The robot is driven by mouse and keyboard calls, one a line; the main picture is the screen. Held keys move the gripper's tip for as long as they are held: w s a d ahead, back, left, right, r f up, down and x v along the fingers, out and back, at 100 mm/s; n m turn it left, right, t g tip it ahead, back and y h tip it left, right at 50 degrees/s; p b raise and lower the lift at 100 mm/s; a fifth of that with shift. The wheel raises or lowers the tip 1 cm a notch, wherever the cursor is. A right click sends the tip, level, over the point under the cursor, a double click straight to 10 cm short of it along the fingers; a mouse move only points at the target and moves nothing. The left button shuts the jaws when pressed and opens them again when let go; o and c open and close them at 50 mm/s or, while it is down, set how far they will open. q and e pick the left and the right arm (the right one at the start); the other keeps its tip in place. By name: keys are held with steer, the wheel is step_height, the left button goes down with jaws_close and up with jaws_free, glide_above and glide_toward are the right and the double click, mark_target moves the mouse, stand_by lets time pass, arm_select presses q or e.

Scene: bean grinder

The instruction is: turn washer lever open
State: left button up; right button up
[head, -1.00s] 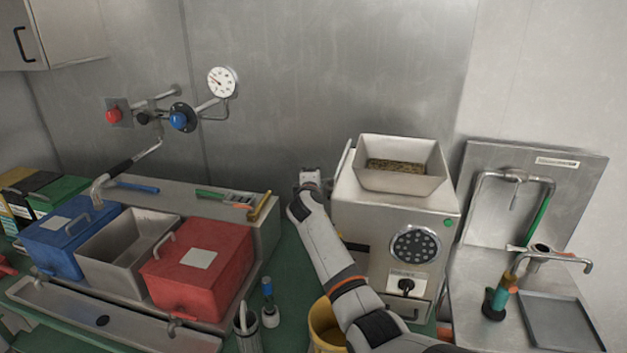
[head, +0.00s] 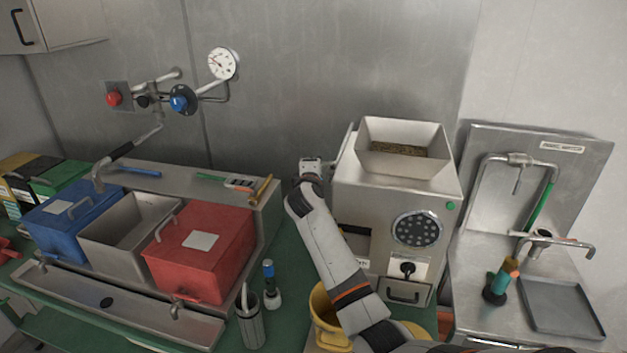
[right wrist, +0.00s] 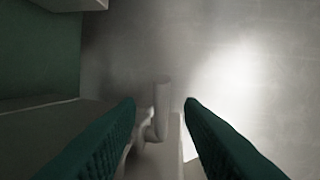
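A pale upright lever-like peg with a bent base (right wrist: 160,108) shows in the right wrist view, between my fingers. I cannot tell for sure that it is the washer lever. My right gripper (right wrist: 160,101) is open, with its two green fingers on either side of the peg and a visible gap to each. In the head view my right arm reaches up along the left side of the metal grinder (head: 440,190), and its wrist is beside the grinder's upper left edge. The fingertips are hidden there. My left gripper is not in view.
Blue (head: 65,228) and red (head: 203,255) lidded boxes stand left of my arm. A yellow bucket (head: 323,312) is beside my forearm. A metal tap station (head: 565,180) stands at right.

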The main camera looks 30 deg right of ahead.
steer(key=b+v, duration=0.1)
steer(key=v, duration=0.5)
steer(key=shift+s, duration=0.2)
steer(key=shift+a, duration=0.1)
